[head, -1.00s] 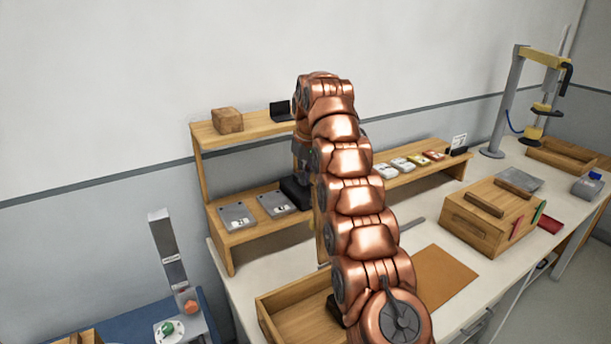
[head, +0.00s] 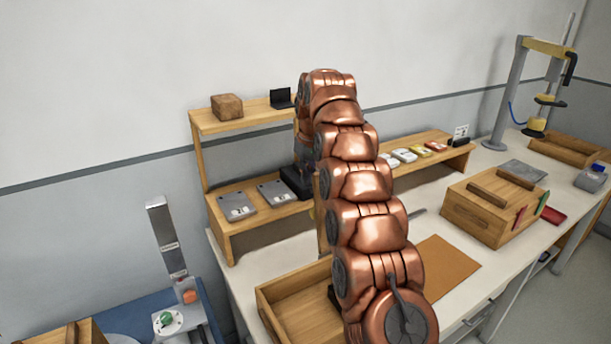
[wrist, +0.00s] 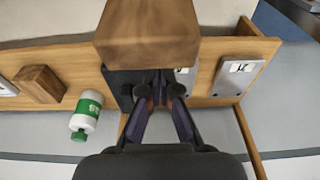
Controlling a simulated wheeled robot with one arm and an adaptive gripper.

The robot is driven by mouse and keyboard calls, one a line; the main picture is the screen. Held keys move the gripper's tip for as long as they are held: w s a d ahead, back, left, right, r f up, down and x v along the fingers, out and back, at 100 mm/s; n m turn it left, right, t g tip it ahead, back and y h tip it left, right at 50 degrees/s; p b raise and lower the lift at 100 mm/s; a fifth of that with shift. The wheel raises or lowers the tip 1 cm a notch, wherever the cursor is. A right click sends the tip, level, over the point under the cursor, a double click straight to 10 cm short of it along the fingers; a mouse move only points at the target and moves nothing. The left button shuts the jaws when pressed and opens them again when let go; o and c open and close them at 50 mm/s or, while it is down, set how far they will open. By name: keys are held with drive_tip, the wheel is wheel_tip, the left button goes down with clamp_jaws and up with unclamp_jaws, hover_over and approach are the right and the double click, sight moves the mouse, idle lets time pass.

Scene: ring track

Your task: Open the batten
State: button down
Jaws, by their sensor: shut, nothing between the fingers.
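I cannot tell for certain which piece is the batten. Two dark wooden bars, a left one (head: 487,197) and a right one (head: 515,179), lie across the top of a wooden box (head: 478,221) on the bench at the right in the head view. My gripper (wrist: 160,88) shows in the wrist view, its fingers together and empty. It points at a wooden shelf (wrist: 205,55), with a large wooden block (wrist: 148,35) close by its fingertips. I cannot tell whether they touch. In the head view my arm hides the gripper.
A green-and-white bottle (wrist: 86,114) and a small wooden block (wrist: 40,84) show left of my gripper in the wrist view. An open wooden tray (head: 305,312) stands on the bench beside my arm. A clamp stand (head: 510,95) rises at the far right.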

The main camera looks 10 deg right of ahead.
drive_tip(key=shift+s+d+r+p, duration=0.1)
drive_tip(key=shift+s+d+p, duration=0.1)
drive_tip(key=shift+s, duration=0.35)
drive_tip(key=shift+s+d+r+p, duration=0.1)
drive_tip(key=shift+s+d, duration=0.05)
drive_tip(key=shift+s, duration=0.35)
drive_tip(key=shift+s+b, duration=0.15)
drive_tip(key=shift+b, duration=0.2)
